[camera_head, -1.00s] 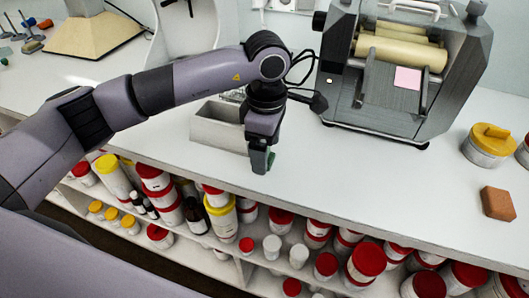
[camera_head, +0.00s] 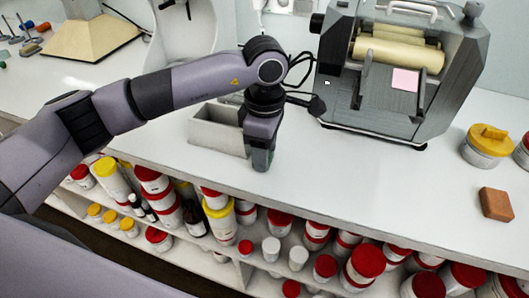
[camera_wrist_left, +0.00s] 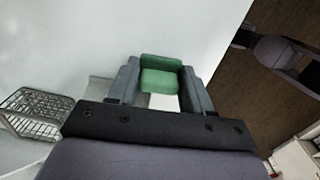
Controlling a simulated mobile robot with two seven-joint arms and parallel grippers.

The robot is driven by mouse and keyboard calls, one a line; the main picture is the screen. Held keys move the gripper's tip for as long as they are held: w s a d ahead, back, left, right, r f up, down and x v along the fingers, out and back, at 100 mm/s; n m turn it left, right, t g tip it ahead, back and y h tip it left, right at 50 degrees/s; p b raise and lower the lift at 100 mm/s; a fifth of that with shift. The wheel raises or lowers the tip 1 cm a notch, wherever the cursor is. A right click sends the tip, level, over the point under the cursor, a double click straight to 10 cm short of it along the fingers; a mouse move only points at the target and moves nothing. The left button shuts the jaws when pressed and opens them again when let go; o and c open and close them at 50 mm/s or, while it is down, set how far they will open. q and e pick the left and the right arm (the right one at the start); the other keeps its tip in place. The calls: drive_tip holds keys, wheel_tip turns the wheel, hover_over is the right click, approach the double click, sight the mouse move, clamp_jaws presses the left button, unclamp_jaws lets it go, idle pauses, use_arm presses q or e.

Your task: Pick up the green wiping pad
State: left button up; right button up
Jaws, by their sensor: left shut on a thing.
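The green wiping pad (camera_wrist_left: 162,75) shows clearly in the left wrist view, between the two fingers of my left gripper (camera_wrist_left: 161,84). The gripper is shut on it, with one finger against each side. In the head view my left gripper (camera_head: 262,160) points down over the front part of the white counter, just right of a grey open box. There the pad is mostly hidden behind the fingers. I cannot tell whether the pad touches the counter. My right gripper is not in view.
The grey open box (camera_head: 217,140) stands close to the left gripper. A roller mill (camera_head: 400,75) stands at the back. A brown block (camera_head: 497,204) and a yellow-lidded jar (camera_head: 487,142) are at the right. Shelves of jars lie below the counter's front edge. The counter's middle is clear.

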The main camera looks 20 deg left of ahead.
use_arm(q)
wheel_tip(320, 180, up, 19)
drive_tip(key=shift+b, duration=0.3)
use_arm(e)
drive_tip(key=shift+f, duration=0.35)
use_arm(q)
drive_tip(key=shift+r, duration=0.1)
